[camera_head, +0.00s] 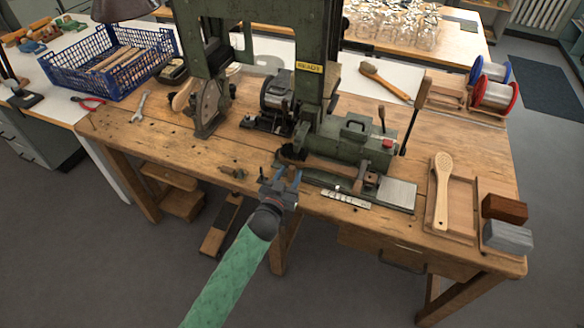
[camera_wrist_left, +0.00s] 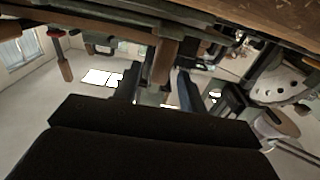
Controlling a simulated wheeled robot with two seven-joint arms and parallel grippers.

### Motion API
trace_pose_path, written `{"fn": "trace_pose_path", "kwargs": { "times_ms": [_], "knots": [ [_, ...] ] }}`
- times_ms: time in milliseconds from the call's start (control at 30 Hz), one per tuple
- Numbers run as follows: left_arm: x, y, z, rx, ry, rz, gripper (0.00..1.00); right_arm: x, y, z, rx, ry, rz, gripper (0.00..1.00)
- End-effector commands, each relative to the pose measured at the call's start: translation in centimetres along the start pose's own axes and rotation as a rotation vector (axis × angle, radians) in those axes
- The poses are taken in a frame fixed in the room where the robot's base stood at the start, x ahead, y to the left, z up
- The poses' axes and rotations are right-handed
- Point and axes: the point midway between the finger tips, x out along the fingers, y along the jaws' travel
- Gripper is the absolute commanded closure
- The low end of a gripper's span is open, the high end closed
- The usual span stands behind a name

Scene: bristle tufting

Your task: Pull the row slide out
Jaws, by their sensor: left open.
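The green tufting machine (camera_head: 350,145) stands on the wooden bench, with a yellow "READY" label on its column. I cannot single out the row slide for certain; low at the machine's front are a metal strip with markings (camera_head: 346,198) and a bright flat plate (camera_head: 397,193). My left gripper (camera_head: 288,176) is open at the bench's front edge, just left of the machine's front rail. In the left wrist view, a brown wooden handle-like part (camera_wrist_left: 162,62) shows between the open fingers (camera_wrist_left: 158,90); I cannot tell whether they touch it. My right gripper is out of view.
A wooden tray (camera_head: 462,205) with a brush stands at the right, beside brown and grey blocks (camera_head: 507,222). Wire spools (camera_head: 494,92), a wrench (camera_head: 139,107) and a blue crate (camera_head: 85,85) lie around. The bench front left of my gripper is mostly clear.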

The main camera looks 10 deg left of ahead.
Motion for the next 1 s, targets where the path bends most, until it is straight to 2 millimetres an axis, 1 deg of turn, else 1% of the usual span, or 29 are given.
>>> {"fn": "trace_pose_path", "kwargs": {
  "times_ms": [33,100,200,333,567,600,767,800,1000],
  "knots": [
    [0.7,0.0,-0.2,0.001,0.000,0.000,0.58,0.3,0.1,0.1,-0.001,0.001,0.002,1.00],
    [1.4,0.0,-0.2,0.001,0.001,0.000,0.58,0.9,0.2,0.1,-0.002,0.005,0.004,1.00],
    [2.1,0.0,0.0,0.001,-0.001,0.000,0.58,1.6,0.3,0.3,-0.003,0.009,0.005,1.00],
    [2.5,0.0,0.0,0.001,0.000,0.000,0.58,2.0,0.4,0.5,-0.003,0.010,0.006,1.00],
    [2.6,0.0,0.1,0.001,-0.001,0.000,0.58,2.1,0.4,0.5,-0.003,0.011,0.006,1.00],
    [2.6,0.0,0.1,0.000,-0.001,0.000,0.60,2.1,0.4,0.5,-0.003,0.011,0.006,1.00],
    [2.6,0.0,0.1,0.001,-0.001,0.000,0.92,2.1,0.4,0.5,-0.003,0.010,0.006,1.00],
    [2.6,0.0,0.1,0.001,-0.001,0.000,0.99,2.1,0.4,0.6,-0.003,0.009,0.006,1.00],
    [2.6,0.1,0.1,0.000,-0.001,0.000,1.00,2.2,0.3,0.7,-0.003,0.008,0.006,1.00]
  ]
}}
